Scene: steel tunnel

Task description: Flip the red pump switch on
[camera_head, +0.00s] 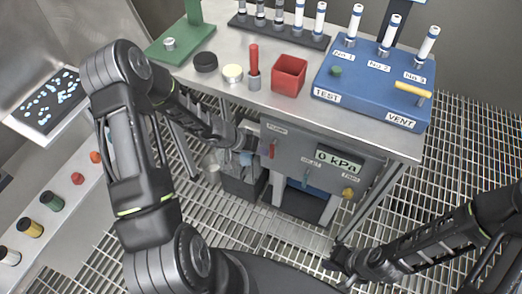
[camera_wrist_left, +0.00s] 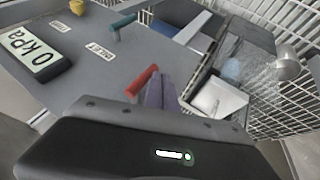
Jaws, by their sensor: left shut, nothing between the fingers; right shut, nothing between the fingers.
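The red pump switch (camera_head: 272,150) is a small lever on the grey front panel, under the PUMP label, and points downward in the head view. It also shows in the left wrist view (camera_wrist_left: 143,80), just beside my fingertips. My left gripper (camera_head: 247,157) is shut and empty, immediately left of the switch in the head view. Its fingers show in the left wrist view (camera_wrist_left: 160,92); I cannot tell whether they touch the lever. My right gripper (camera_head: 338,260) is shut and empty, low over the grated floor, away from the panel.
The panel also carries a 0 kPa display (camera_head: 339,161), a blue-green inlet lever (camera_head: 306,177) and a yellow tank knob (camera_head: 348,193). Above it, the steel table holds a red box (camera_head: 289,75) and a blue test block (camera_head: 340,92). A dark bin (camera_head: 242,185) stands below.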

